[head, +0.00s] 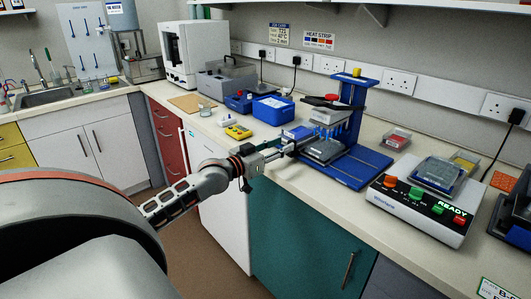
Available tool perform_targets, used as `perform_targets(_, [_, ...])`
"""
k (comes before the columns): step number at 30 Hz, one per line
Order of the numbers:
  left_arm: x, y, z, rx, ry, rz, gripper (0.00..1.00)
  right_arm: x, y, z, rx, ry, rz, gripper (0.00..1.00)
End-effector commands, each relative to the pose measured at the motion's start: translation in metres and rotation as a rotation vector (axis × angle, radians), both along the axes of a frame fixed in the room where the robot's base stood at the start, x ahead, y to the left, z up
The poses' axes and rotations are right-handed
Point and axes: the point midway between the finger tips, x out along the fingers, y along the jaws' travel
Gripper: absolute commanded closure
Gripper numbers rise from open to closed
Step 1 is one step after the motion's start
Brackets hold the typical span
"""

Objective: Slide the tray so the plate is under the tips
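A blue pipetting stand (353,95) with a yellow knob on top stands on the bench. Its grey-white head (325,114) carries a row of blue tips (340,131) pointing down. A dark grey tray (324,151), seemingly with the plate on it, sits low by the stand's blue base (361,170), at or just left of the tips. Whether the plate lies squarely under them is not clear. My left gripper (281,149) reaches in from the left, close to the tray's left end. Its fingers are too small to read, and contact is unclear. My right gripper is not in view.
A white control box (417,212) showing READY stands to the right. Small containers (396,138) sit behind it. A yellow block (238,132), a blue box (272,109) and grey equipment (226,80) stand to the left. The bench's front edge runs below my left gripper.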

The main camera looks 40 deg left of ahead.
Motion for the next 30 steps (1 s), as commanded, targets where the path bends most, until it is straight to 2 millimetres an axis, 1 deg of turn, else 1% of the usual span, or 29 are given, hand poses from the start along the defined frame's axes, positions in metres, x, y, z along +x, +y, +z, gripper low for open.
perform_targets(1, [-0.009, 0.001, -0.002, 0.001, 0.003, 0.000, 0.68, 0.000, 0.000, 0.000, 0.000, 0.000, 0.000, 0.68])
perform_targets(6, [-0.034, 0.003, -0.002, 0.001, 0.004, 0.001, 0.68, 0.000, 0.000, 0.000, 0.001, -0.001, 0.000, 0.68])
perform_targets(12, [-0.057, 0.005, -0.001, 0.000, 0.002, 0.001, 0.68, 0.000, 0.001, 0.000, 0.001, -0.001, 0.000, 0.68])
perform_targets(15, [-0.064, 0.006, 0.000, 0.000, 0.000, 0.001, 0.68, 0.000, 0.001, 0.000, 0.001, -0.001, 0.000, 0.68])
perform_targets(20, [-0.070, 0.006, 0.000, 0.000, 0.000, 0.002, 0.68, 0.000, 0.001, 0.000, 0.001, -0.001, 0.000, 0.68])
perform_targets(30, [-0.071, 0.006, 0.000, 0.000, -0.001, 0.002, 0.68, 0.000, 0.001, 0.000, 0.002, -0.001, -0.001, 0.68])
